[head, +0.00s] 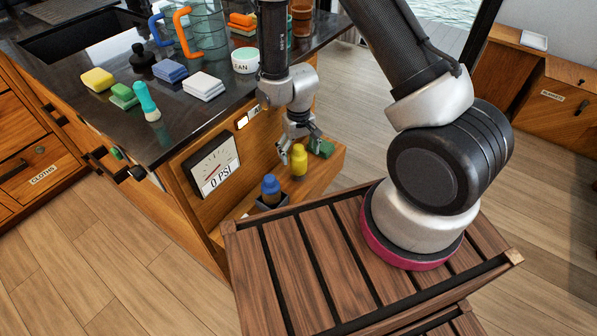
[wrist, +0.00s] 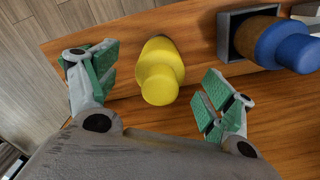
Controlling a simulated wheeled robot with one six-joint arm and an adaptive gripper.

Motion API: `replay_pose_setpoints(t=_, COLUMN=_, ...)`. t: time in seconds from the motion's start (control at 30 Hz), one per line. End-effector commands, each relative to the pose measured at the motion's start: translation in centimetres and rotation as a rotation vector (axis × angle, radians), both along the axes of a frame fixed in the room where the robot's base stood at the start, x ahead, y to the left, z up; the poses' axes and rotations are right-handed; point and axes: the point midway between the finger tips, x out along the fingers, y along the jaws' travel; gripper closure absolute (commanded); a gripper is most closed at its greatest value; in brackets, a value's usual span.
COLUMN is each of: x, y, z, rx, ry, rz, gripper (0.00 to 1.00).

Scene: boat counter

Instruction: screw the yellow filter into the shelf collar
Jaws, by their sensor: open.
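The yellow filter (head: 299,161) stands on the wooden shelf below the counter's side panel. In the wrist view the yellow filter (wrist: 160,72) is between the two green-padded fingers of my gripper (wrist: 158,82), with a gap on each side. My gripper (head: 300,147) is open, pointing down at the shelf, and holds nothing. A blue-topped filter with a brown body (head: 270,186) stands in a dark square holder (head: 271,204) to the left. In the wrist view this holder (wrist: 226,36) is at the upper right. I cannot make out a separate collar under the yellow filter.
A gauge (head: 213,167) reading 0 PSI is on the panel beside the shelf. The counter above carries a teal bottle (head: 146,101), sponges (head: 97,79), folded cloths (head: 203,85) and a white tub (head: 245,60). A slatted wooden surface (head: 300,265) is in front.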

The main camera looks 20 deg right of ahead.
Motion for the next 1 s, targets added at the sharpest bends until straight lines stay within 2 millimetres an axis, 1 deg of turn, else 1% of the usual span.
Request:
replay_pose_setpoints(t=0.03, x=0.00, y=0.00, z=0.00, rx=0.000, ry=0.000, rz=0.000, gripper=0.23)
replay_pose_setpoints(t=0.17, x=0.00, y=0.00, z=0.00, rx=0.000, ry=0.000, rz=-0.001, gripper=0.47)
replay_pose_setpoints(t=0.2, x=0.00, y=0.00, z=0.00, rx=0.000, ry=0.000, rz=-0.001, gripper=0.54)
replay_pose_setpoints(t=0.27, x=0.00, y=0.00, z=0.00, rx=0.000, ry=0.000, rz=-0.001, gripper=0.65)
replay_pose_setpoints(t=0.3, x=0.00, y=0.00, z=0.00, rx=0.000, ry=0.000, rz=-0.001, gripper=0.68)
replay_pose_setpoints(t=0.43, x=0.00, y=0.00, z=0.00, rx=0.000, ry=0.000, rz=-0.008, gripper=0.68)
replay_pose_setpoints(t=0.6, x=0.00, y=0.00, z=-0.02, rx=0.000, ry=0.000, rz=-0.140, gripper=0.68)
replay_pose_setpoints(t=0.87, x=0.00, y=0.00, z=-0.02, rx=0.000, ry=0.000, rz=-0.160, gripper=0.68)
replay_pose_setpoints(t=1.0, x=-0.01, y=0.00, z=-0.04, rx=0.000, ry=0.000, rz=-0.273, gripper=0.68)
